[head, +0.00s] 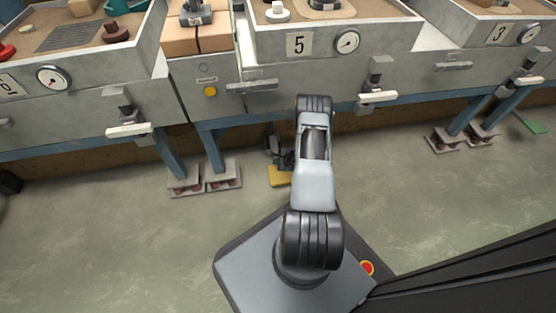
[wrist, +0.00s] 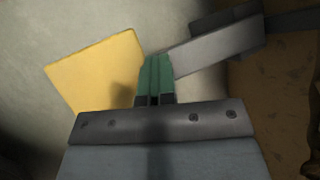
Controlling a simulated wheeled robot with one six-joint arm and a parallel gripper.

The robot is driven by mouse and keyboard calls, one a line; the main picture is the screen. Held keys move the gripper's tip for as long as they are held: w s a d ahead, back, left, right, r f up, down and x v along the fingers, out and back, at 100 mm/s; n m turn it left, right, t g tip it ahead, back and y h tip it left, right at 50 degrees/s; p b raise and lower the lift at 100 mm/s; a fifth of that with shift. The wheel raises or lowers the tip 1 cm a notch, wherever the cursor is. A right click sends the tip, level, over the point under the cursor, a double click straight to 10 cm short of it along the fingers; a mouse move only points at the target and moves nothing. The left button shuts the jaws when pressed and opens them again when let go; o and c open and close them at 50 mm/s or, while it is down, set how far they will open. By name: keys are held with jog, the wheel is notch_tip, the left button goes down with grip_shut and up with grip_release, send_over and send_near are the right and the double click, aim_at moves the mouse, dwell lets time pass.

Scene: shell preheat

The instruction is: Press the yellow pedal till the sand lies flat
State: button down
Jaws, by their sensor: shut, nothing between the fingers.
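The yellow pedal (head: 279,176) is low at the floor below the box numbered 5, partly hidden behind my arm in the head view. In the wrist view the yellow pedal (wrist: 98,70) is a flat plate to the left of my gripper. My gripper (wrist: 156,60) is shut and empty, its green fingertips beside the pedal's right edge; I cannot tell whether they touch it. A grey bar (wrist: 218,47) runs off to the right from near the fingertips. The sand in box 5 (head: 380,37) shows only in part at the top edge, with objects on it.
Concrete boxes with gauges stand on blue legs with footplates (head: 222,176). White-handled levers (head: 378,97) stick out in front. The concrete floor (head: 110,240) in front is clear.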

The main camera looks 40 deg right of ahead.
jog(key=shift+s+a+f, duration=0.15)
jog(key=shift+s+f, duration=0.1)
jog(key=shift+f, duration=0.4)
dwell(0.3)
jog(key=shift+r, duration=0.1)
jog(key=shift+r+p, duration=1.9)
jog(key=shift+r, duration=0.7)
jog(key=shift+w+r, duration=0.15)
jog(key=shift+r, duration=0.2)
jog(key=shift+r, duration=0.15)
jog(key=r+p, duration=0.1)
jog(key=r, duration=0.1)
jog(key=r+p, duration=0.2)
jog(key=shift+w+d+r, duration=0.2)
jog(key=shift+r, duration=0.2)
dwell(0.8)
